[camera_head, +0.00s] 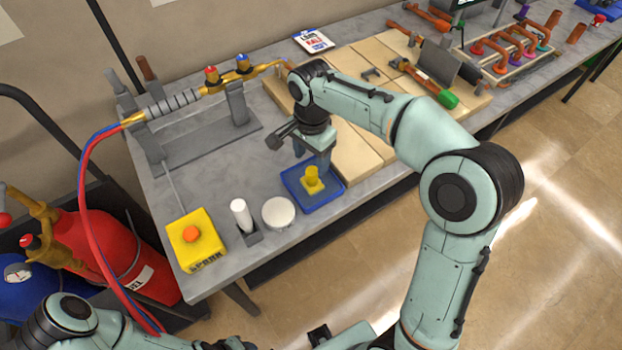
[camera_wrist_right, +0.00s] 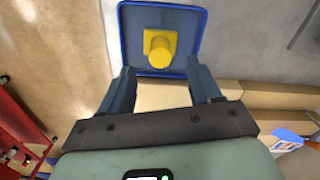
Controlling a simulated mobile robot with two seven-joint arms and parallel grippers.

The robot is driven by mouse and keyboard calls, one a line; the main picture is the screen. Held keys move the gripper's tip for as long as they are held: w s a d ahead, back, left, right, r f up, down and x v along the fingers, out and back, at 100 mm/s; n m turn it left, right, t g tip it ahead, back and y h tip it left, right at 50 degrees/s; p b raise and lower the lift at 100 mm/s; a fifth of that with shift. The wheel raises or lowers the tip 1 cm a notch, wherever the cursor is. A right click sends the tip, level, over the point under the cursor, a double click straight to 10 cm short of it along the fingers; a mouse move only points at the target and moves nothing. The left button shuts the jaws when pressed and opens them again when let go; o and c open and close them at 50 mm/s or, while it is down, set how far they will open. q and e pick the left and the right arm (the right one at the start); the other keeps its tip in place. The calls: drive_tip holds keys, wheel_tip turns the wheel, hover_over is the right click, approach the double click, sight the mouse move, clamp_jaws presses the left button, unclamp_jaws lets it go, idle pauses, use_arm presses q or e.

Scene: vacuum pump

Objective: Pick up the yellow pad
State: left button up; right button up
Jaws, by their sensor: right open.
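A small yellow pad with a raised round stub (camera_head: 313,182) sits in a shallow blue tray (camera_head: 328,197) near the front edge of the workbench. The pad also shows in the right wrist view (camera_wrist_right: 160,47), inside the tray. My right gripper (camera_head: 312,160) points down just above and behind the pad. In the right wrist view its fingers (camera_wrist_right: 160,66) are apart with nothing between them, and the pad lies beyond the tips. My left arm shows at the bottom left; its gripper cannot be made out clearly.
A white cylinder (camera_head: 241,215), a round white lid (camera_head: 278,211) and a yellow box with an orange knob (camera_head: 197,240) stand left of the tray. Beige boards (camera_head: 355,155) lie close on its right. A metal fixture with gas fittings (camera_head: 212,138) stands behind.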

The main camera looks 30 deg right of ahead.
sight(313, 170)
wheel_tip(313, 170, down, 3)
drive_tip(key=shift+w+r, duration=0.15)
drive_tip(key=shift+r, duration=0.05)
drive_tip(key=f, duration=0.5)
drive_tip(key=shift+d, duration=0.2)
drive_tip(key=shift+c, duration=0.3)
drive_tip(key=shift+r, duration=0.1)
drive_tip(key=c, duration=1.1)
